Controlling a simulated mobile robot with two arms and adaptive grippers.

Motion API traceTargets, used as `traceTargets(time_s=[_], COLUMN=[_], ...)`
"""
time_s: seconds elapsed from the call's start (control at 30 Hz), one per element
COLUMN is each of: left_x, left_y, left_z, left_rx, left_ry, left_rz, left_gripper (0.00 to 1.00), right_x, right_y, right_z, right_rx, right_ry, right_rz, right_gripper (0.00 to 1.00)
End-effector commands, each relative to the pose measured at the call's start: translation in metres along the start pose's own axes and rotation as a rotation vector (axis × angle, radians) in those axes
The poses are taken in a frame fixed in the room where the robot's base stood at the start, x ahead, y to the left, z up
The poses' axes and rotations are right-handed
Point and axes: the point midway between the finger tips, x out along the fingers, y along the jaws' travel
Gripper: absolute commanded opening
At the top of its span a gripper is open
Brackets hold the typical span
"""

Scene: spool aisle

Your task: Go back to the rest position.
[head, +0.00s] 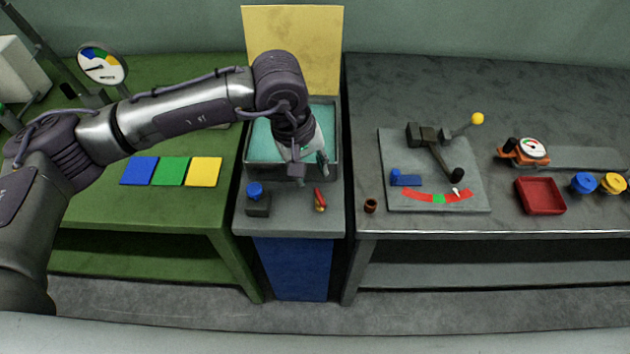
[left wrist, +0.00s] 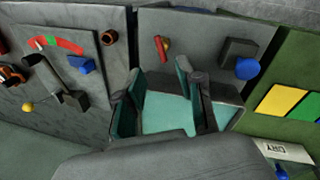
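My left arm reaches in from the left in the head view, bent down at the wrist. My left gripper (head: 309,168) hangs over the front part of a grey bin (head: 262,140) with a teal inside, on the middle stand. The gripper is open and holds nothing that I can see. My right gripper is in neither view.
A blue-knobbed block (head: 257,203) and a red-and-yellow item (head: 320,200) sit before the bin. A yellow panel (head: 293,45) stands behind it. Coloured tiles (head: 170,171) lie left; a lever plate (head: 402,150), brown cup (head: 370,206) and red tray (head: 540,196) are right.

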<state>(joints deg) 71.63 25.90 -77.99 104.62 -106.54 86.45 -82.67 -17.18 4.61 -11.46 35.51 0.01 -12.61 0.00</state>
Motion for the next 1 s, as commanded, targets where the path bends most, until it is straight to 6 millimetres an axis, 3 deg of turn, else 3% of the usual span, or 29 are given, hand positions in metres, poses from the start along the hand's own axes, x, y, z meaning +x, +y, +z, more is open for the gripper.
traceTargets(time_s=[0.2, 0.77, 0.87, 0.97, 1.0], left_x=[-0.019, -0.02, -0.016, -0.014, -0.017], left_y=[0.0, 0.001, 0.012, 0.038, 0.052], left_z=[0.0, 0.002, 0.02, 0.063, 0.085], left_rx=[0.0, -0.002, -0.021, -0.083, -0.128], left_ry=[0.001, -0.008, -0.074, -0.241, -0.339], left_rz=[0.0, 0.006, 0.062, 0.195, 0.268], left_gripper=[0.37, 0.37, 0.37, 0.37, 0.37], right_x=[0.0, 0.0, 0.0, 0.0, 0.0], right_y=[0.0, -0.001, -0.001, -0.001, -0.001], right_z=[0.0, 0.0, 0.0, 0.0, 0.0], right_rx=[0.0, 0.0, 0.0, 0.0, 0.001], right_ry=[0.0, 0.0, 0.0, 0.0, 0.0], right_rz=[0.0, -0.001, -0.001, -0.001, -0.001], right_gripper=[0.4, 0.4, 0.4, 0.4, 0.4])
